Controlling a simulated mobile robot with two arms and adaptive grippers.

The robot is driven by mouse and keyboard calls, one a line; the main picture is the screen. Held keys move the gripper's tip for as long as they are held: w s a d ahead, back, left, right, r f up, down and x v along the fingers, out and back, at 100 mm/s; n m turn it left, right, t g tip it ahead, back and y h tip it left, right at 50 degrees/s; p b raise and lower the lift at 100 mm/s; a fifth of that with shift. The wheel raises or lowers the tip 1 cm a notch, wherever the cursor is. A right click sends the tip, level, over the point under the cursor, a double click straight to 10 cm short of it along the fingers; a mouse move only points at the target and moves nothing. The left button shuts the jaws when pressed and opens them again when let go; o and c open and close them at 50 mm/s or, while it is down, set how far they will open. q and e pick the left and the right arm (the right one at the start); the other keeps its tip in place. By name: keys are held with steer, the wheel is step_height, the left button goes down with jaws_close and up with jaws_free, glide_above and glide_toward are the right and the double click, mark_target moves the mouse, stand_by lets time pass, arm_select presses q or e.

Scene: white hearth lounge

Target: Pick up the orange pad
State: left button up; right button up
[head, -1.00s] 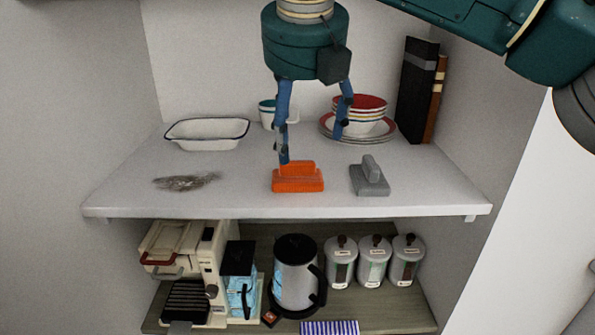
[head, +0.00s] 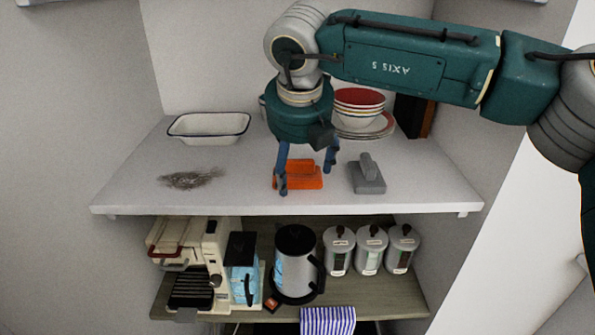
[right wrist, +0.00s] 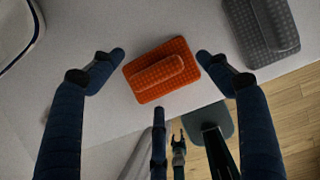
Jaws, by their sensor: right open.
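The orange pad (head: 308,180), a flat block with a raised grip bar, lies on the upper white shelf (head: 240,196) near its front edge. My right gripper (head: 307,178) is open and empty, pointing down over the pad. In the head view one finger hides part of the pad's left end. In the right wrist view the orange pad (right wrist: 160,70) lies between and a little beyond the two open fingertips (right wrist: 160,56), with gaps on both sides.
A grey pad (head: 367,176) lies just right of the orange one. A smudge of dark debris (head: 190,178) and a white dish (head: 208,127) are to the left. Stacked bowls (head: 358,108) and dark books stand behind. A kettle (head: 296,265) and canisters stand on the lower shelf.

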steer(key=shift+s, duration=0.1)
steer(key=c, duration=1.4)
steer(key=shift+r, duration=0.1)
